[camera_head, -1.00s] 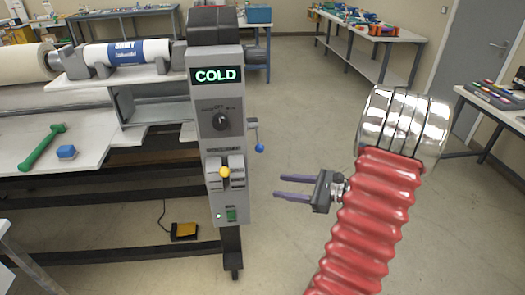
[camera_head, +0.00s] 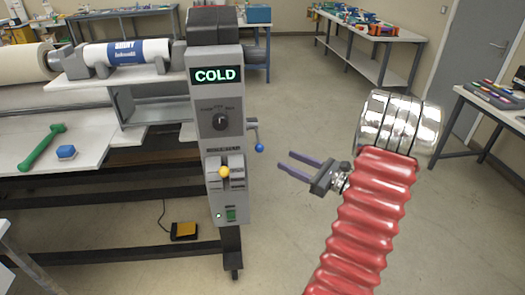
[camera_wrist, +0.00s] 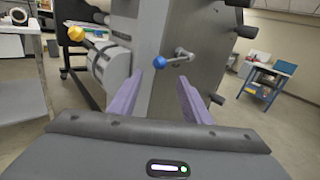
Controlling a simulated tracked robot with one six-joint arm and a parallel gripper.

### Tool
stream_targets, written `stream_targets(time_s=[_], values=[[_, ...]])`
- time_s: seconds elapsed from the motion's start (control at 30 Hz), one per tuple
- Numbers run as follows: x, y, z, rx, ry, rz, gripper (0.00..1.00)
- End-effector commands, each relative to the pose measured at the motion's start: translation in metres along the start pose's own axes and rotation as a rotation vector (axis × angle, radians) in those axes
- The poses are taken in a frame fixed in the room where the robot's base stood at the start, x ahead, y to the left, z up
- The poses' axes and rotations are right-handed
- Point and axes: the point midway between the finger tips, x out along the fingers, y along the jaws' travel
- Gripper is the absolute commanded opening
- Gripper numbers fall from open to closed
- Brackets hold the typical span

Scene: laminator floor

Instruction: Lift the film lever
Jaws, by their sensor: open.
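The machine's control column (camera_head: 219,150) has two levers. One on its right side ends in a blue ball knob (camera_head: 259,148); the other, on the front, has a yellow knob (camera_head: 224,172). I cannot tell by label which is the film lever. My gripper (camera_head: 286,160) is open and empty, with purple fingers, just right of and slightly below the blue knob, apart from it. In the wrist view, the blue knob (camera_wrist: 160,62) and its metal arm (camera_wrist: 180,56) show ahead, near my fingertips (camera_wrist: 171,74). The yellow knob (camera_wrist: 75,33) is farther left.
A lit COLD display (camera_head: 216,75) and a dial (camera_head: 220,122) sit above the yellow lever. A green tool (camera_head: 42,147) and blue block (camera_head: 66,152) lie on the machine's bed. A yellow pedal (camera_head: 185,230) is on the floor. Floor right of the column is open.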

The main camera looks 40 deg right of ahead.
Motion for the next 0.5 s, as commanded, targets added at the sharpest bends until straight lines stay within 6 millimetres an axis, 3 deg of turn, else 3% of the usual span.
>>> stream_targets(time_s=[0.5], values=[[0.079, 0.001, -0.001, -0.001, 0.001, 0.003, 0.44]])
